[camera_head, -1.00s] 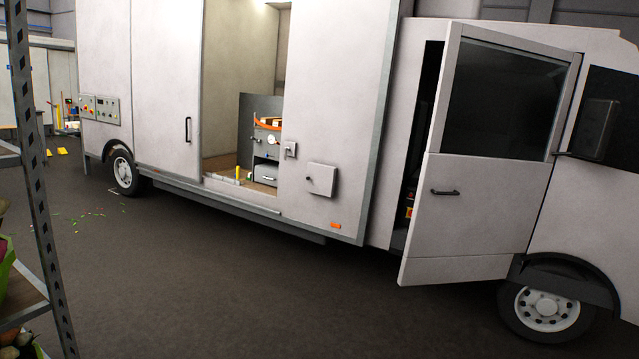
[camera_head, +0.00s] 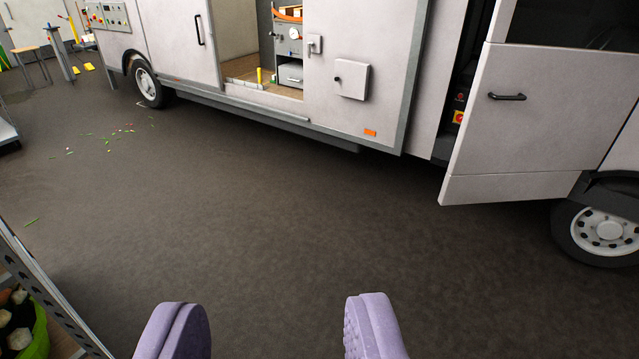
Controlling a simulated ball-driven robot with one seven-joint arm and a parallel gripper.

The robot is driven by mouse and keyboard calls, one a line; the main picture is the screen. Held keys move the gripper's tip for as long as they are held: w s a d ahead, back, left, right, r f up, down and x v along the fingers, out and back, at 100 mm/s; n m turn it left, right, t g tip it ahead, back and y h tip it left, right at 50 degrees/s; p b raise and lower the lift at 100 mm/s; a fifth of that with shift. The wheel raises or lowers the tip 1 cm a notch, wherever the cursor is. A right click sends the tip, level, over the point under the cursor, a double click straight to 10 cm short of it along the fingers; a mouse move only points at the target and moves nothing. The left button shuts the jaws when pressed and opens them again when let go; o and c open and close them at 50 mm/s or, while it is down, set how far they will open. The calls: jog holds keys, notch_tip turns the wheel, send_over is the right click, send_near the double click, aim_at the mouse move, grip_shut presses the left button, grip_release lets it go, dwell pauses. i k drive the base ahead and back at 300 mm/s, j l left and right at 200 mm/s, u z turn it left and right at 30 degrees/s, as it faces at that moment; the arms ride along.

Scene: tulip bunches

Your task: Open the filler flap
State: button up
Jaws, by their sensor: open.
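The filler flap (camera_head: 352,80) is a small pale square panel with a dark round knob on its left side. It sits on the light grey side of the van, right of the open side doorway, and looks shut. My gripper (camera_head: 275,335) shows at the bottom edge as two purple fingers spread wide apart with nothing between them. It is well short of the van, with dark floor between it and the flap.
The van's cab door (camera_head: 520,120) stands open at right, jutting out over the floor. A metal shelf (camera_head: 45,285) with a green container (camera_head: 38,335) is close at lower left. Small green and red scraps lie on the floor at left. The middle floor is clear.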

aim_at(351, 78)
jog(key=i+z, duration=0.3)
jog(key=i, duration=3.4)
jog(key=i+l+u, duration=0.1)
jog(key=i, duration=1.15)
jog(key=i+u, duration=0.25)
jog(key=i, duration=0.15)
jog(key=i+l+u, duration=0.2)
jog(key=i, duration=0.2)
jog(key=i+l+u, duration=0.25)
jog(key=i, duration=0.15)
